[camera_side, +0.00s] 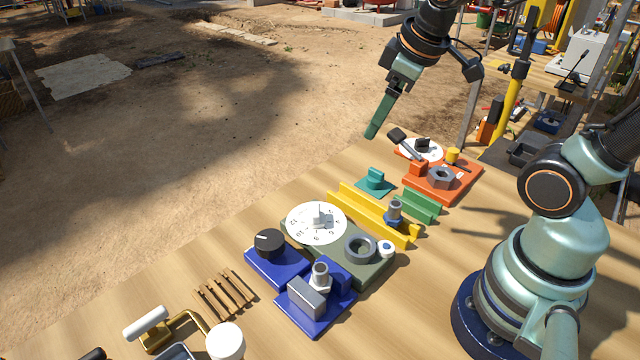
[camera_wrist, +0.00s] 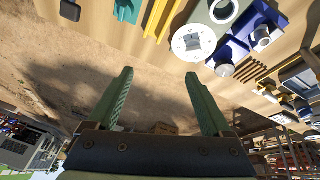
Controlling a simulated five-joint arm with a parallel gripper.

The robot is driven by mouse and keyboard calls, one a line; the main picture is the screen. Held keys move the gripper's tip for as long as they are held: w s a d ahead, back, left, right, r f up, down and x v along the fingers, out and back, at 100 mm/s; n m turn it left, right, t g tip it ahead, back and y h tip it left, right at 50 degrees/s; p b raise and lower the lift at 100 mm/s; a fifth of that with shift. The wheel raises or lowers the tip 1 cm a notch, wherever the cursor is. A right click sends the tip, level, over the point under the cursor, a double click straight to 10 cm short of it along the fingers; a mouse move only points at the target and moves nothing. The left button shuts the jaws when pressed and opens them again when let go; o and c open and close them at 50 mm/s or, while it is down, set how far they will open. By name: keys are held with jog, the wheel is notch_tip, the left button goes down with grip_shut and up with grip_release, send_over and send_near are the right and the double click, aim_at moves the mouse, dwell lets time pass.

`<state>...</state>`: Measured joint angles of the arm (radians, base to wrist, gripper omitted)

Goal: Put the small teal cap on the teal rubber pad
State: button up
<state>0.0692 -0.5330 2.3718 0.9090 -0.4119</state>
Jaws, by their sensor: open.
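The teal rubber pad (camera_side: 363,190) lies flat on the wooden table, beyond the yellow rails in the side view. The small teal cap (camera_side: 376,174) stands upright on the pad, apparently resting on it. Both are the same colour, so the edge between them is hard to tell. In the wrist view, a teal patch of them shows at the top edge, cut off. My gripper (camera_side: 371,134) is high above the table's far edge, up and away from the pad. In the wrist view, its two green fingers (camera_wrist: 158,74) are spread apart with nothing between them.
Yellow rails (camera_side: 370,213) and a green rail (camera_side: 420,206) stand near the pad. An orange board (camera_side: 447,188) with a nut lies to the right. A white dial (camera_side: 300,222) on an olive base and blue blocks (camera_side: 272,264) are nearer. Bare wood lies left of the pad.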

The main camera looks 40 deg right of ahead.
jog(key=m, duration=0.1)
jog(key=s+a+m, duration=0.1)
jog(key=s+a+m+t, duration=0.1)
jog(key=m, duration=0.1)
jog(key=shift+s+r, duration=0.2)
jog(key=shift+r, duration=0.1)
